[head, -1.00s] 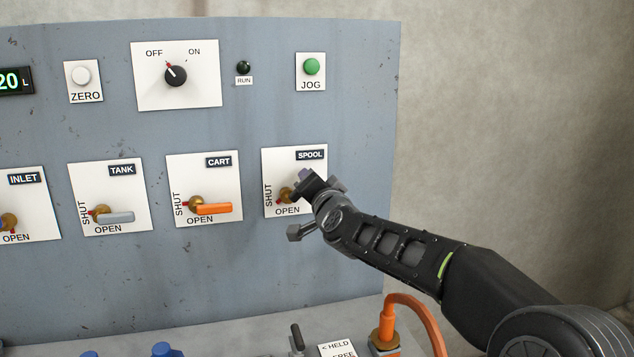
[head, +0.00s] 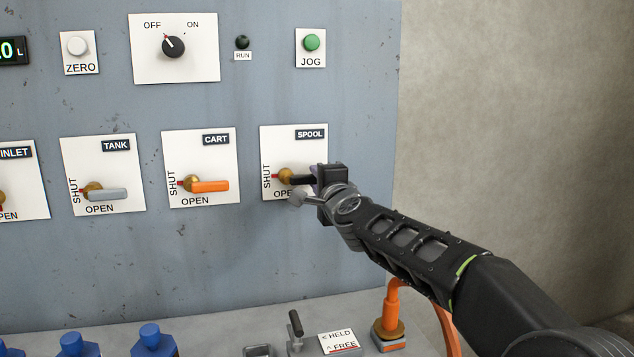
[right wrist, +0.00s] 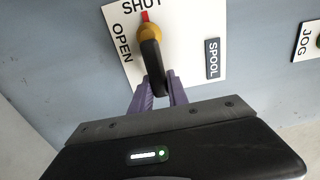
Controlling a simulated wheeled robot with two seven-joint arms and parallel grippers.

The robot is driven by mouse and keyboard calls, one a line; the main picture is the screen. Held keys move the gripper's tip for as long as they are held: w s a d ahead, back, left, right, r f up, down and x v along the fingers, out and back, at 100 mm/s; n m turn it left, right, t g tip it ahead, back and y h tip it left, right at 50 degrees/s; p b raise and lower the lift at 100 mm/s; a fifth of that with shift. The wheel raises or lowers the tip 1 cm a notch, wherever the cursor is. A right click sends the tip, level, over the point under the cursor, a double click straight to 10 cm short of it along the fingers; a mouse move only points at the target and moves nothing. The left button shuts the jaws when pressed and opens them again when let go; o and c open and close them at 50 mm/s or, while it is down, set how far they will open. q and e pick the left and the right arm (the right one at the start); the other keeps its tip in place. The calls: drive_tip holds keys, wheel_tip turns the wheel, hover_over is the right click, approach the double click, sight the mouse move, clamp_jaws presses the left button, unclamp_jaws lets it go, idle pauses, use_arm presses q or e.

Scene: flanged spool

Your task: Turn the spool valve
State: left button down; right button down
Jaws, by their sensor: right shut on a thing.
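The spool valve sits on the white SPOOL plate (head: 270,148) on the grey panel. Its brass hub (head: 286,176) has a red mark on the side of the word SHUT. Its black handle (head: 301,180) points right, roughly level. My right gripper (head: 318,180) is shut on the outer part of this handle and hides its end in the head view. In the right wrist view the black handle (right wrist: 152,62) runs from the brass hub (right wrist: 149,33) down between the two purple fingers (right wrist: 160,92). My left gripper is not in view.
The CART valve (head: 209,187) and TANK valve (head: 106,194) are to the left, with handles pointing right. The JOG button (head: 312,43) and OFF/ON knob (head: 173,46) are above. Below are a small lever (head: 296,324), an orange hose fitting (head: 390,328) and blue-capped bottles (head: 151,337).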

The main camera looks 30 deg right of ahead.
drive_tip(key=shift+f, duration=0.1)
idle(0.3)
drive_tip(key=c, duration=1.3)
unclamp_jaws()
drive_tip(key=v, duration=0.7)
drive_tip(key=shift+s+a, duration=0.1)
drive_tip(key=shift+s, duration=0.3)
